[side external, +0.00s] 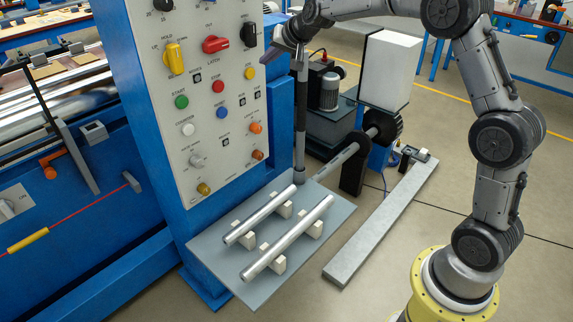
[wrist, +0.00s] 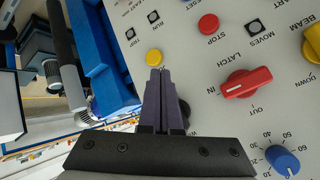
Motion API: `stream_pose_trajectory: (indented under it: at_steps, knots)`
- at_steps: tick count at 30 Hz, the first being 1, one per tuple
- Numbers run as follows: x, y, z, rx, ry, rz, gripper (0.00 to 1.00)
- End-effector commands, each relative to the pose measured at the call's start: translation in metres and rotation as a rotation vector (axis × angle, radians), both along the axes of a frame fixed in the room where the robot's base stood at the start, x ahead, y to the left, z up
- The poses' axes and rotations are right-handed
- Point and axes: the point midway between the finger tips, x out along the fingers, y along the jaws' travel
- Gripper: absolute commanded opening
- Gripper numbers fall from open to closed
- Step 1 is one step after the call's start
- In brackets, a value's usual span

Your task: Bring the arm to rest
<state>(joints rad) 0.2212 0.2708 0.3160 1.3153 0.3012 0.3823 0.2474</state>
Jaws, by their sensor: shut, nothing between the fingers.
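My gripper (side external: 268,58) is at the right edge of the control panel (side external: 207,140), near the black knob (side external: 248,34), at the upper end of my bent arm. In the wrist view the two dark fingers (wrist: 160,72) lie side by side, shut and empty. Their tips appear just below a yellow button (wrist: 153,57); whether they touch the panel I cannot tell. The red latch knob (wrist: 245,82) is to their right, its white mark towards IN. It also shows in the side view (side external: 215,44). Part of a dark knob is hidden behind the fingers.
A grey shelf (side external: 215,265) below the panel holds two metal bars (side external: 288,237) on pale blocks. A vertical post (side external: 301,120) stands close to my gripper. A white box (side external: 390,68) and motor (side external: 330,92) stand behind. Floor is open at the lower right.

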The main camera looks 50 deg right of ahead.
Motion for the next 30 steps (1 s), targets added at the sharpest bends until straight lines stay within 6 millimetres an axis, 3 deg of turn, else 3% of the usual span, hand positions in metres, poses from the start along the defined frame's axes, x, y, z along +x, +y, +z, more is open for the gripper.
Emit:
stream_pose_trajectory:
  at_steps: [1,3,6,9,13,17,21,24,27,30]
  knots:
    - [-0.014,0.015,0.033,-0.014,-0.04,0.022,0.0]
    - [-0.041,0.033,0.065,-0.033,-0.066,0.053,0.0]
    - [-0.086,0.058,0.095,-0.064,-0.077,0.105,0.0]
    - [-0.136,0.079,0.113,-0.1,-0.072,0.161,0.0]
    - [-0.208,0.102,0.117,-0.155,-0.045,0.237,0.0]
    - [-0.283,0.117,0.1,-0.217,0.008,0.319,0.0]
    - [-0.363,0.123,0.057,-0.291,0.102,0.41,0.0]
    - [-0.406,0.121,0.02,-0.332,0.188,0.463,0.0]
    - [-0.433,0.118,-0.011,-0.358,0.28,0.504,0.0]
    - [-0.448,0.115,-0.031,-0.368,0.355,0.533,0.0]
